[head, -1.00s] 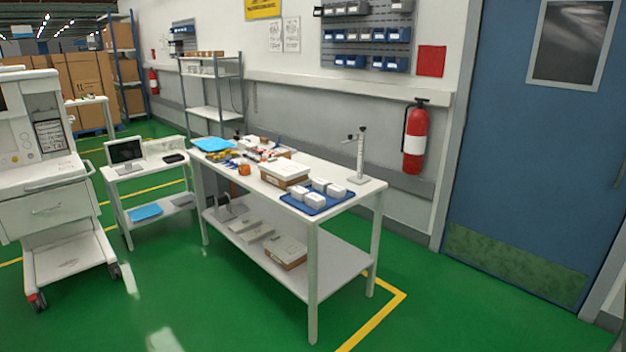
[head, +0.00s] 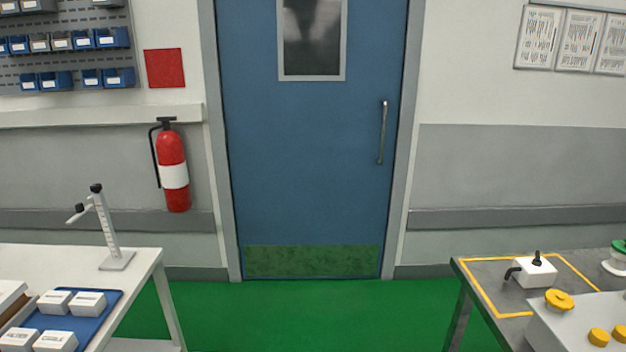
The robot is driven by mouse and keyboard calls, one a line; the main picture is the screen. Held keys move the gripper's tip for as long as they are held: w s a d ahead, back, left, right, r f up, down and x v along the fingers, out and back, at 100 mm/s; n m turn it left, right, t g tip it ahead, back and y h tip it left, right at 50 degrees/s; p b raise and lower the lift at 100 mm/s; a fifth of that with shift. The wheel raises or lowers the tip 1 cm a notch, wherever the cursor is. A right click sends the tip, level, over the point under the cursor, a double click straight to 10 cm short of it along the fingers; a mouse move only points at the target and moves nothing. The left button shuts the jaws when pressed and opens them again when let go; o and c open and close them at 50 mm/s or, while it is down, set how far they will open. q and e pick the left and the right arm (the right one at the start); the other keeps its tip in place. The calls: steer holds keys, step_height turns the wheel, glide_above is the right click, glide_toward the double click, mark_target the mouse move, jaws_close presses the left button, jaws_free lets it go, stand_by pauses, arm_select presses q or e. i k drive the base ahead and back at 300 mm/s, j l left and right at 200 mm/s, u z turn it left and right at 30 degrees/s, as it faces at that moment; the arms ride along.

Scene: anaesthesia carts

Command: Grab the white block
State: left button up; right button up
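Several small white blocks sit on a blue tray (head: 98,322) on the white table at the lower left of the head view. One white block (head: 87,303) is at the tray's right side, with another (head: 55,302) to its left. Two more lie at the bottom edge and are partly cut off. Another white block-like piece (head: 535,271), with a black knob and a black hook-shaped part, sits on the grey table at the right, inside a yellow outline. Neither of my grippers shows.
A white table (head: 60,256) with an upright stand (head: 108,228) is at left. A grey table (head: 487,270) at right carries a box with yellow knobs (head: 560,300). Green floor (head: 290,315) lies clear between them, before a blue door (head: 300,170). A fire extinguisher (head: 172,170) hangs on the wall.

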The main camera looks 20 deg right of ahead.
mark_target(528, 275)
steer(key=i+z, duration=0.9)
steer(key=i+j+z, duration=0.2)
steer(key=z, duration=0.3)
steer(key=i+j+z, duration=0.45)
